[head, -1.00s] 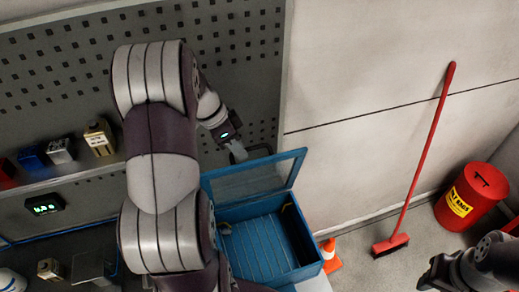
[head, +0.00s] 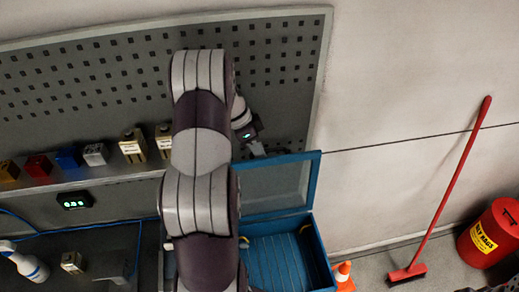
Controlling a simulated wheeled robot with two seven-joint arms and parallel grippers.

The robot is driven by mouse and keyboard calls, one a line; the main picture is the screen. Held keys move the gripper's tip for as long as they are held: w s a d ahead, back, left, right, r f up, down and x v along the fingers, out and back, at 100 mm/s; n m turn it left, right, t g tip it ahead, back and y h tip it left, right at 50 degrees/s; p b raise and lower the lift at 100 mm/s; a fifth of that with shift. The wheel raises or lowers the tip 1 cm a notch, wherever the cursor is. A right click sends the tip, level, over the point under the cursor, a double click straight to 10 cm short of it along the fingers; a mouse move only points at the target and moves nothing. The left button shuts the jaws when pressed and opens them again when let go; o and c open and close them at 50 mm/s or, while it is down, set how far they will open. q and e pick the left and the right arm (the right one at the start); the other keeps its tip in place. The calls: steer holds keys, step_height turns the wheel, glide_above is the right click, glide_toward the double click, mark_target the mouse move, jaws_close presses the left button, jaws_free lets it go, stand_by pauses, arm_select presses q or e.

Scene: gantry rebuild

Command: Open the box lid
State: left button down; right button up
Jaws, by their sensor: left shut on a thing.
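The blue box (head: 324,264) stands at the lower middle, with a ribbed blue floor inside. Its lid (head: 314,181), a blue frame around a grey see-through panel, is swung up and stands steeply at the back of the box. The box mouth is open to view. My left arm hides the left part of the box and lid.
A shelf (head: 100,177) with several small boxes runs along the pegboard (head: 110,75) at left. A spray bottle (head: 28,266) stands below it. An orange cone (head: 343,274), a red broom (head: 440,200) and a red bin (head: 490,232) are at right.

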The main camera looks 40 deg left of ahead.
arm_select(q)
steer(key=shift+s+d+f+g, duration=0.3)
steer(key=shift+s+f, duration=0.2)
steer(key=shift+f, duration=0.3)
arm_select(e)
steer(key=shift+f, duration=0.15)
arm_select(q)
steer(key=c, duration=1.2)
jaws_free()
steer(key=shift+o, duration=0.2)
steer(key=shift+w, duration=0.3)
arm_select(e)
steer(key=shift+w, duration=0.25)
arm_select(q)
steer(key=shift+a+r, duration=0.1)
